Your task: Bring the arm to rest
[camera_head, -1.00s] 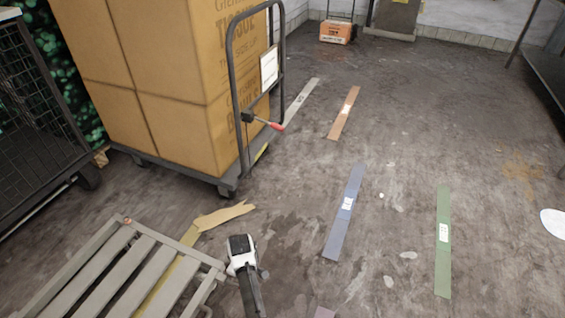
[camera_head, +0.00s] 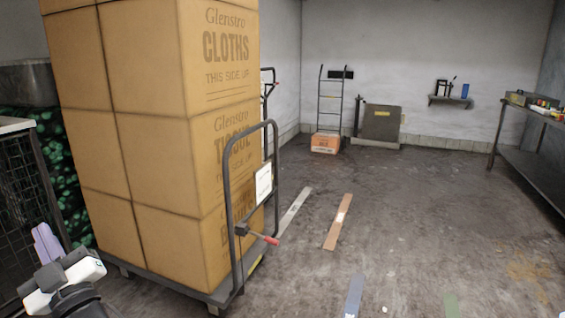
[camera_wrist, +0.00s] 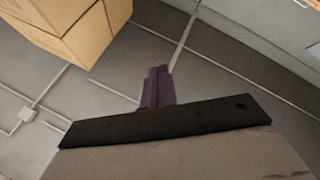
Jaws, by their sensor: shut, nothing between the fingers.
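My gripper (camera_head: 46,243) is at the lower left of the head view, in front of the wire cage and left of the stacked cartons. Its purple fingers point up and are together, with nothing held. In the wrist view the shut fingers (camera_wrist: 157,88) stand up from the dark gripper body against a grey surface with pale pipe-like lines. The rest of my arm is mostly out of view at the bottom left.
Tall cartons (camera_head: 155,130) stand on a platform trolley with a dark handle (camera_head: 232,215), right of my gripper. A wire cage (camera_head: 18,195) is at the left. Floor (camera_head: 400,210) at the centre right is open, with coloured strips. A metal table (camera_head: 530,140) stands right.

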